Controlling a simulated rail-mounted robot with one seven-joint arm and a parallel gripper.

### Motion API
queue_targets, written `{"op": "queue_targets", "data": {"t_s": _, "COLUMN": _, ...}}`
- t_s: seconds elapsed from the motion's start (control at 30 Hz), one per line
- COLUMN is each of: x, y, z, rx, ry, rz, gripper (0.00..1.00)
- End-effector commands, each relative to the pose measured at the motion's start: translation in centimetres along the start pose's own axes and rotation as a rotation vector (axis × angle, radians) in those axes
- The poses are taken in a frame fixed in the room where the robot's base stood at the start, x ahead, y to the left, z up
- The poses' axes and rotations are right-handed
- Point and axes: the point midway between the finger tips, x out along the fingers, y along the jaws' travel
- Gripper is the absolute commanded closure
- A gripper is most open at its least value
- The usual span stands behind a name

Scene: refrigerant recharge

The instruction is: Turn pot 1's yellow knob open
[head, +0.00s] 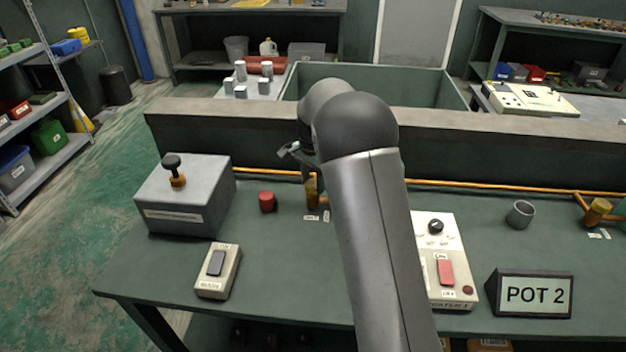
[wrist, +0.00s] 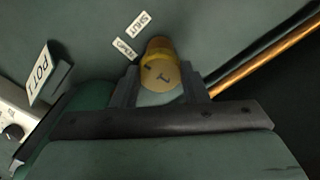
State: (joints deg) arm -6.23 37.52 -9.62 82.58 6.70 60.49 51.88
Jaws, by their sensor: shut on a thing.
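Pot 1's yellow knob (wrist: 160,68) is in the upper middle of the wrist view, with dark marks on its top. My gripper (wrist: 160,82) has one finger on either side of the knob and is shut on it. A SHUT label (wrist: 137,24) and a second small label (wrist: 124,50), likely OPEN, lie on the bench beside the knob. In the head view the yellow knob (head: 312,197) shows just left of my arm, which hides much of the gripper and pot 1's area.
An orange pipe (head: 450,184) runs along the back of the bench. A red cap (head: 267,202), a grey box with a black-topped plunger (head: 184,197) and a switch box (head: 218,271) stand left.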

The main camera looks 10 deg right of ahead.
Motion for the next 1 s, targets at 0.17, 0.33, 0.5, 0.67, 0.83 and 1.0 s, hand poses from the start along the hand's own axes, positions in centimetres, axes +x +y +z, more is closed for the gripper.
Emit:
{"op": "queue_targets", "data": {"t_s": 0.17, "x": -0.11, "y": 0.02, "z": -0.06, "rx": -0.137, "ry": 0.0, "rz": -0.001, "gripper": 0.83}}
{"op": "queue_targets", "data": {"t_s": 0.33, "x": -0.13, "y": 0.0, "z": -0.04, "rx": -0.298, "ry": 0.0, "rz": -0.002, "gripper": 0.83}}
{"op": "queue_targets", "data": {"t_s": 0.5, "x": -0.14, "y": 0.01, "z": -0.06, "rx": -0.46, "ry": 0.001, "rz": -0.002, "gripper": 0.83}}
{"op": "queue_targets", "data": {"t_s": 0.67, "x": -0.15, "y": 0.01, "z": -0.08, "rx": -0.612, "ry": 0.001, "rz": -0.002, "gripper": 0.83}}
{"op": "queue_targets", "data": {"t_s": 0.83, "x": -0.16, "y": -0.02, "z": -0.05, "rx": -0.773, "ry": 0.001, "rz": -0.002, "gripper": 0.83}}
{"op": "queue_targets", "data": {"t_s": 1.0, "x": -0.17, "y": -0.02, "z": -0.08, "rx": -0.934, "ry": 0.002, "rz": -0.002, "gripper": 0.83}}
